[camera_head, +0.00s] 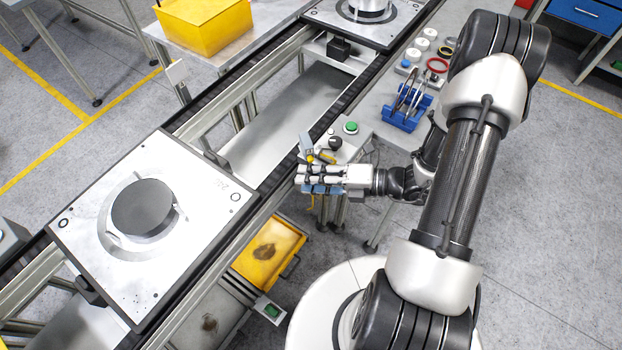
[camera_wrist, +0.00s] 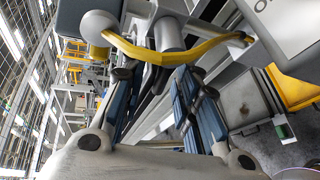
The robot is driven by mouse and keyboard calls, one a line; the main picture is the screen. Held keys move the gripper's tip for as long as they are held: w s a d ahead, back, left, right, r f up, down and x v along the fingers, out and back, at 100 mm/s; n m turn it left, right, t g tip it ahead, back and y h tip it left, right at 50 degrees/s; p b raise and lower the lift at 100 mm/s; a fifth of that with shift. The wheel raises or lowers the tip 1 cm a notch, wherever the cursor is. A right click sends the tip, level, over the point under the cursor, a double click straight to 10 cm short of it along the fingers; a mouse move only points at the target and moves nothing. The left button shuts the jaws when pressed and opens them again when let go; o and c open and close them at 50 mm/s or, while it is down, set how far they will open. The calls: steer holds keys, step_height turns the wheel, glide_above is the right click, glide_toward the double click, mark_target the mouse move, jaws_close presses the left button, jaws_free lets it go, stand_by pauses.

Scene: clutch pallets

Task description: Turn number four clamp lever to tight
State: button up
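My gripper (camera_head: 303,178) reaches left to the near rail of the conveyor, beside a small control box. In the wrist view, its two blue-padded fingers (camera_wrist: 157,75) stand apart with an empty gap between them. A curved yellow lever (camera_wrist: 165,54) with a pale round knob (camera_wrist: 98,26) at its left end lies across the view just beyond the fingertips. I cannot tell whether they touch. In the head view only a little yellow of this lever (camera_head: 326,158) shows by the fingers; the rest is hidden. No number is readable on it.
The control box carries a green button (camera_head: 351,128) and a black knob (camera_head: 335,143). A pallet (camera_head: 85,215) with a grey disc sits on the conveyor at left, another (camera_head: 410,15) at the top. A blue rack (camera_head: 407,115) stands on the bench. A yellow bin (camera_head: 290,232) is below the rail.

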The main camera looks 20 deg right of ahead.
steer(key=shift+c, duration=0.6)
jaws_close()
